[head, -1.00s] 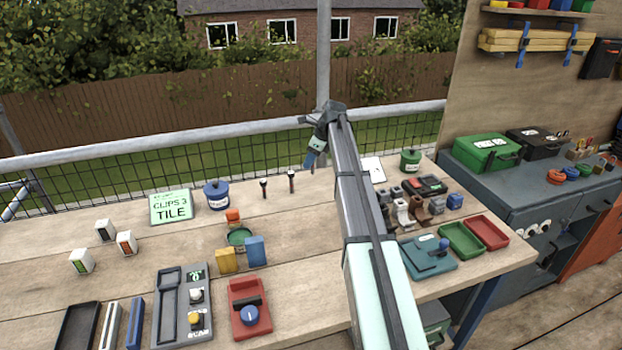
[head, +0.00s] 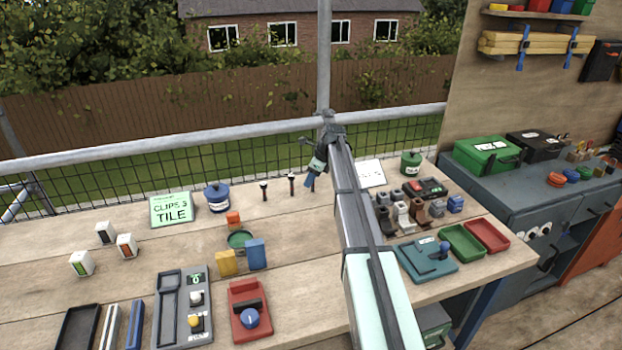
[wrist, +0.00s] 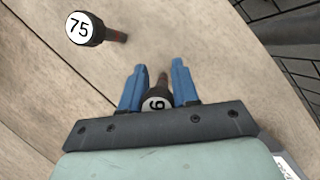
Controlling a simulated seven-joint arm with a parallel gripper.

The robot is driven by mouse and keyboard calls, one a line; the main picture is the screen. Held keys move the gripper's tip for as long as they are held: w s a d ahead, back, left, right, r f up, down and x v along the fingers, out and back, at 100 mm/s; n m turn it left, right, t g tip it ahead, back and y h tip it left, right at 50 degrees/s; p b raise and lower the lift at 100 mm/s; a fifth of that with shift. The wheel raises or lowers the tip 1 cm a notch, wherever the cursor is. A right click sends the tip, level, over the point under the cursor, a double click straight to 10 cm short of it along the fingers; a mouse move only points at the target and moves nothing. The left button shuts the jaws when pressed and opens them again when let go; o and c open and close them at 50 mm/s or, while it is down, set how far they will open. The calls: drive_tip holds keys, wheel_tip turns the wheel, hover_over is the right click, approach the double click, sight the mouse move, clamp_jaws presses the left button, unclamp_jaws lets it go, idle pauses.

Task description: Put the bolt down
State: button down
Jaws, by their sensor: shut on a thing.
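My gripper (wrist: 157,80) is shut on a dark bolt (wrist: 157,102) with a round white label on its head, partly hidden, and a reddish-brown shank. In the head view my gripper (head: 309,179) is low over the back of the wooden table, and the held bolt's lower end shows just beneath the blue fingers. I cannot tell whether it touches the tabletop. A second bolt, labelled 75 (wrist: 84,29), stands to the left of my gripper in the wrist view. Two bolts stand in the head view, a nearer one (head: 291,184) and one farther left (head: 264,191).
The wooden table (head: 180,240) has a railing (head: 240,133) along its back. A white sheet (head: 370,173) and several small blocks lie right of my arm.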

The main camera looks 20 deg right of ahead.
drive_tip(key=c, duration=0.8)
unclamp_jaws()
drive_tip(key=v, duration=1.2)
drive_tip(key=shift+a+r, duration=0.1)
drive_tip(key=shift+r, duration=0.1)
